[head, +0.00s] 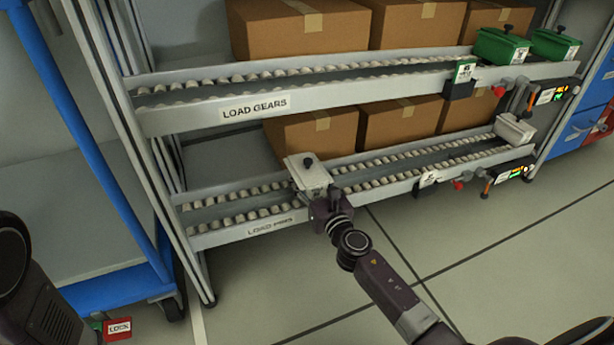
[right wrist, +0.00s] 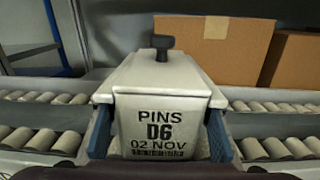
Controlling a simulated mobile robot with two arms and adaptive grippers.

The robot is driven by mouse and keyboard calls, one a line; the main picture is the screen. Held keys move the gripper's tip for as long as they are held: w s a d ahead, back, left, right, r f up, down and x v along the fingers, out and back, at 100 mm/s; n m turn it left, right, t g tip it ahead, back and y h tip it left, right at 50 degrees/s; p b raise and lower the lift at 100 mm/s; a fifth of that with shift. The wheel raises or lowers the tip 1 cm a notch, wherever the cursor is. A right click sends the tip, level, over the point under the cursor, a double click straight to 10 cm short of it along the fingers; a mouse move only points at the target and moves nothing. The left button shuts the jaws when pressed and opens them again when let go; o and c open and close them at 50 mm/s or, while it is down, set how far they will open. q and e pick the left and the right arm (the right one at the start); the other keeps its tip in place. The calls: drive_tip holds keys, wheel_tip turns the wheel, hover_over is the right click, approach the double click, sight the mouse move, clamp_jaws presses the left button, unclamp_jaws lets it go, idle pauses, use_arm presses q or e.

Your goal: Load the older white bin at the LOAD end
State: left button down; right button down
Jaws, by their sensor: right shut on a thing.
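A white bin (head: 307,174) with a dark knob on its lid is at the lower roller lane (head: 225,211), left of the lane's middle. In the right wrist view the bin (right wrist: 160,85) reads PINS D6 02 NOV. My right gripper (head: 322,199) is shut on this bin, with one blue-faced finger on each side in the right wrist view (right wrist: 160,135). I cannot tell whether the bin rests on the rollers. A second white bin (head: 514,130) stands at the lane's right end; its date cannot be read. My left gripper is out of view.
The LOAD PINS sign (head: 270,227) is on the lower lane's left end, where the rollers are clear. The upper lane has a LOAD GEARS sign (head: 254,107) and green bins (head: 500,47) at its right. Cardboard boxes (head: 300,28) stand behind. A blue-framed rack (head: 95,150) is left.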

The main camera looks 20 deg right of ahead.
drive_tip(key=c, duration=1.2)
unclamp_jaws()
drive_tip(key=shift+c, duration=0.2)
drive_tip(key=o, duration=0.4)
drive_tip(key=shift+c, duration=0.2)
drive_tip(key=shift+s+f, duration=0.1)
drive_tip(key=shift+f, duration=0.15)
drive_tip(key=shift+s, duration=0.2)
drive_tip(key=s, duration=1.1)
drive_tip(key=shift+s+d+r, duration=0.2)
